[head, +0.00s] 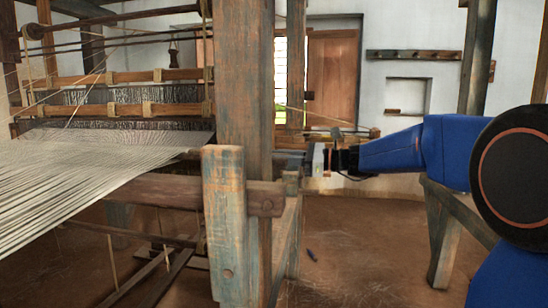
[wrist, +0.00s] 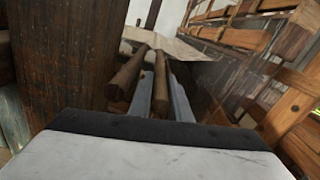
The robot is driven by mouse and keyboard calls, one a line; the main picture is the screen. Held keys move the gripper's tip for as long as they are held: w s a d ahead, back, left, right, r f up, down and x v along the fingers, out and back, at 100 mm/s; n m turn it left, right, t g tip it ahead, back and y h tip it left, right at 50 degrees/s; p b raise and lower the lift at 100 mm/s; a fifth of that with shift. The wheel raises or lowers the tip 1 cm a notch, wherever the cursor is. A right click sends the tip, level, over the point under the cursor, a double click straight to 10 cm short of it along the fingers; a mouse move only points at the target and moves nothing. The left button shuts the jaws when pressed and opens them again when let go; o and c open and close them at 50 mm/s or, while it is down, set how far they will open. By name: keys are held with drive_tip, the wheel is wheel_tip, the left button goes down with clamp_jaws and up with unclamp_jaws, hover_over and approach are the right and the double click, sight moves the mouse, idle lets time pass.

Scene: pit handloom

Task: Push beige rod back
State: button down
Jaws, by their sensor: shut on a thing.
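My gripper (wrist: 163,82) is shut; in the wrist view its two grey fingers flank a slim brown-beige rod (wrist: 160,70). A second, similar rod (wrist: 126,74) lies just left of the fingers, beside the first. In the head view my gripper (head: 308,160) reaches in from the right, just right of the thick loom post, which hides what lies beyond. I cannot tell which of these, if any, is the gripped rod.
The thick weathered post (head: 245,70) stands close to my gripper; a dark post (wrist: 65,60) fills the wrist view's left side. Pale warp threads (head: 75,175) spread at left. A shorter blue-grey post (head: 223,220) stands in front. The floor at right is mostly open.

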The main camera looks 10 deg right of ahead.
drive_tip(key=shift+s+a, duration=0.1)
drive_tip(key=shift+s, duration=0.05)
drive_tip(key=c, duration=1.6)
unclamp_jaws()
drive_tip(key=shift+s, duration=0.1)
drive_tip(key=shift+c, duration=0.2)
drive_tip(key=shift+w+d, duration=0.25)
drive_tip(key=shift+w, duration=0.3)
drive_tip(key=w+d+v, duration=0.1)
drive_tip(key=w+v, duration=0.1)
drive_tip(key=v, duration=1.6)
drive_tip(key=s+a+f+n+g+h, duration=0.1)
drive_tip(key=s+a+f+n+h, duration=0.2)
drive_tip(key=s+a+f, duration=0.4)
drive_tip(key=s+a+f+n+g+h, duration=0.2)
drive_tip(key=s+a+f+n+h, duration=0.2)
drive_tip(key=s, duration=0.9)
drive_tip(key=shift+a+f+n+h, duration=0.3)
drive_tip(key=shift+a+f+n, duration=0.4)
drive_tip(key=shift+a+f, duration=1.55)
